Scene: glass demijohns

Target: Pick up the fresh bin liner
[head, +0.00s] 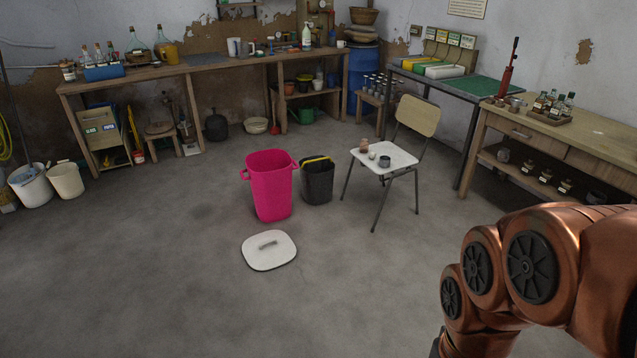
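I cannot clearly make out a bin liner. A small dark grey roll- or cup-shaped thing (384,161) stands on the white seat of a chair (398,151); I cannot tell whether it is the liner. A tall pink bin (270,187) stands open on the floor left of the chair. Its inside is mostly hidden. A white lid with a grey handle (269,251) lies flat on the floor in front of it. A black bucket with a yellow handle (317,181) stands between bin and chair. My copper arm shows at the lower right; my gripper is not in view.
A brown pot (365,144) and a small white thing (372,155) share the chair seat. A long wooden workbench (215,66) runs along the back wall. A wooden table (565,138) with bottles stands at the right.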

